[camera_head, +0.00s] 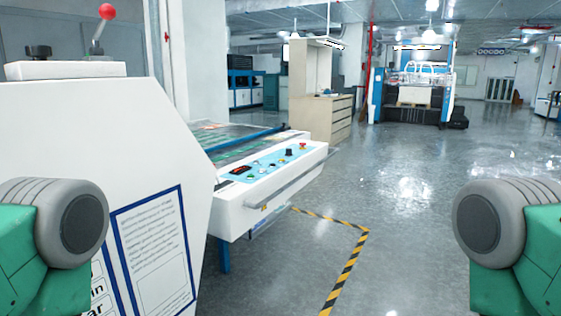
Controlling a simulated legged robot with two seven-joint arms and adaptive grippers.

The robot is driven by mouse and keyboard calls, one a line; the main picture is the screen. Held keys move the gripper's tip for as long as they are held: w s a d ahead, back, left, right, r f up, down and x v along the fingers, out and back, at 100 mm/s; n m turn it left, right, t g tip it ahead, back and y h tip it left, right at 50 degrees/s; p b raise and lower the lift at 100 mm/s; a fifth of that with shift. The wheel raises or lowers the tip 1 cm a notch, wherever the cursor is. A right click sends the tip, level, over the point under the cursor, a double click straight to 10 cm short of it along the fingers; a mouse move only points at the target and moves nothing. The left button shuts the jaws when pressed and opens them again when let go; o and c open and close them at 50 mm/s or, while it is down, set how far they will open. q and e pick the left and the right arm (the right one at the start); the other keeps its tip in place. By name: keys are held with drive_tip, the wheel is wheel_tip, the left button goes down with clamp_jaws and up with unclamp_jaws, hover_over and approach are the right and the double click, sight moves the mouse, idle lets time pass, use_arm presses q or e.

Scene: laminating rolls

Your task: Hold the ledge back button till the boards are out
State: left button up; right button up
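A light blue control panel (262,165) lies along the front edge of the white machine table, left of centre. It carries several small buttons, a black knob (289,152) and a red button (303,146). I cannot tell which one is the ledge back button. Flat printed sheets or boards (215,134) show on the table bed behind the panel, partly hidden by the white housing. Grey and green parts of my own arms show at the lower left and lower right. Neither gripper is in view, and nothing of mine touches the panel.
A large white machine housing (95,140) with a red-knobbed lever (107,12) fills the left. Yellow-black floor tape (345,277) marks a corner before the table. Open floor (430,200) lies to the right. A drawer cabinet (325,120) and another machine (408,95) stand farther back.

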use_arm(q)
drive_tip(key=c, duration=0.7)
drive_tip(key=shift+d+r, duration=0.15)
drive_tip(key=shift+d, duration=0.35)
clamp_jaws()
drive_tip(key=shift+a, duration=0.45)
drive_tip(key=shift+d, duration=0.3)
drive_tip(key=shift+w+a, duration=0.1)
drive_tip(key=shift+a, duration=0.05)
